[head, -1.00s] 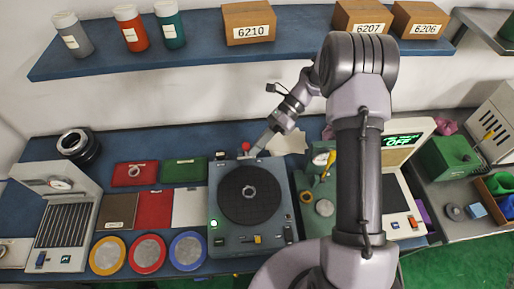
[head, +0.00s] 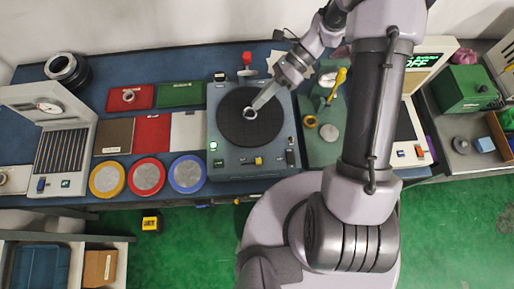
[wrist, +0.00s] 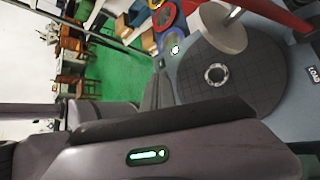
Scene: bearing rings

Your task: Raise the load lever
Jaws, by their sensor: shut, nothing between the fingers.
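The load lever, with a red knob (head: 247,58), stands at the back edge of the blue-grey test machine (head: 225,165). A black round plate (head: 232,125) on the machine carries a small metal ring (head: 249,113); the ring (wrist: 215,74) also shows in the wrist view. A "LOAD" label (wrist: 313,73) and a red bar (wrist: 285,15), perhaps part of the lever, are at the right there. My gripper (head: 257,104) is shut and empty, over the plate near the ring and in front of the lever, apart from the knob.
A grey disc on a rod (wrist: 222,30) shows above the plate in the wrist view. A green fixture with a yellow handle (head: 340,76) stands right of the machine. Coloured trays and round pads lie to the left. Green floor is in front.

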